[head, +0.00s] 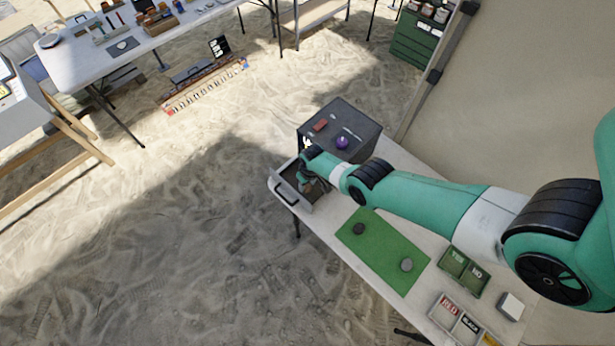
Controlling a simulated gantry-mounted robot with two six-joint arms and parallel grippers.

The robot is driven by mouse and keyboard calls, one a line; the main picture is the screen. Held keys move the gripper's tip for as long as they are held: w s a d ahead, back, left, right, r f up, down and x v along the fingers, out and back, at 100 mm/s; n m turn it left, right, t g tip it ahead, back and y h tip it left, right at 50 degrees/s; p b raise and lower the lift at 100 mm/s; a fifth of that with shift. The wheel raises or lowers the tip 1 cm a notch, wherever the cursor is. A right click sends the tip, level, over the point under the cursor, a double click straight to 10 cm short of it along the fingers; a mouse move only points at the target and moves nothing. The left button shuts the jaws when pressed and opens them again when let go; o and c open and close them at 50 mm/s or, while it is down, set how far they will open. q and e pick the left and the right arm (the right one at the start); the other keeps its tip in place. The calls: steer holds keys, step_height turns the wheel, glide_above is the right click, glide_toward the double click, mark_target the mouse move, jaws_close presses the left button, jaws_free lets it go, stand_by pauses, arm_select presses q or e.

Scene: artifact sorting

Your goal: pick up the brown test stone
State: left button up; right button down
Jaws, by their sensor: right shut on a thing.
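My right arm reaches in from the right, and my right gripper (307,184) is down inside the open drawer (283,191) of a grey cabinet. It is shut on a small brownish thing, which looks like the brown test stone; the fingers and wrist hide most of it. A dark stone (359,228) and a grey stone (406,265) lie apart on the green mat (383,250), away from the gripper. My left gripper is not in view.
The grey cabinet (365,132) carries a purple thing and a reddish block (320,125) on top. A green YES/NO tray (463,271) and a tray marked RED and BLACK (458,318) stand on the white table right of the mat. Sand lies left of the table.

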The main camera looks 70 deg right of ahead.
mark_target(307, 189)
arm_select(q)
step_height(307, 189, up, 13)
steer(key=p, duration=1.1)
arm_select(e)
steer(key=s+a+r, duration=0.4)
steer(key=a+r, duration=0.3)
steer(key=a, duration=0.4)
steer(key=shift+r, duration=0.15)
